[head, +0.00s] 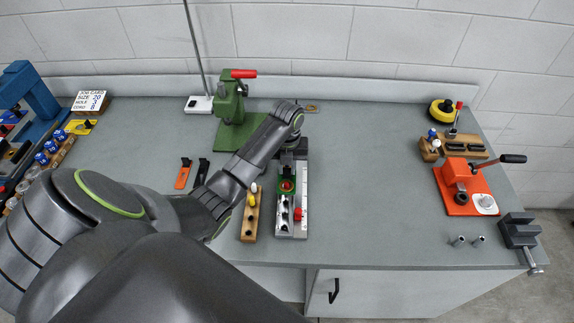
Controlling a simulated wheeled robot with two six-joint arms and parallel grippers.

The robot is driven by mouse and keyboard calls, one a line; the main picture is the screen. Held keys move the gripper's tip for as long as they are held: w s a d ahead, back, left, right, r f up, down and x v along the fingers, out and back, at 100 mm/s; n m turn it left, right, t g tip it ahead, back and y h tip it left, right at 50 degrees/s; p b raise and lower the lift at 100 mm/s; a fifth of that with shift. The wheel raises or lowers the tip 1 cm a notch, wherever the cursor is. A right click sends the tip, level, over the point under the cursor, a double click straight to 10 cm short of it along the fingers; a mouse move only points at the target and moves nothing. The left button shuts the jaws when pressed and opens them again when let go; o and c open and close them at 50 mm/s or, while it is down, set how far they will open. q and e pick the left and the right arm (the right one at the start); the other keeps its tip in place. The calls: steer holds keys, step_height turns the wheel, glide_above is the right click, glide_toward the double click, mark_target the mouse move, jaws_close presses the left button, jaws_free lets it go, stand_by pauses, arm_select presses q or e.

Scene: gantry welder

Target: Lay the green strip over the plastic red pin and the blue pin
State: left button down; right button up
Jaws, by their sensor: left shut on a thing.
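My left gripper (291,164) hangs over the back end of a grey fixture (283,235) in the middle of the bench. It is shut on a small green piece, the green strip (286,194), which shows just in front of the jaws. A round red part, perhaps the red pin (287,185), shows against the green. Whether the strip rests on it or is around it is too small to tell. I cannot make out the blue pin; the gripper and arm hide the back of the fixture. My right gripper is out of view.
A wooden block (248,228) with white and yellow pins stands just left of the fixture. A ruler with a red slider (298,214) runs along its right side. A green press (231,105) stands behind. The bench right of the fixture is clear up to an orange tool (457,200).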

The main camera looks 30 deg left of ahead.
arm_select(q)
steer(key=shift+f+b, duration=0.5)
steer(key=shift+f, duration=0.55)
steer(key=c, duration=1.2)
jaws_free()
steer(key=shift+o, duration=0.2)
step_height(320, 180, up, 6)
steer(key=shift+r+b, duration=0.1)
steer(key=shift+b, duration=0.4)
step_height(320, 180, up, 11)
steer(key=p, duration=1)
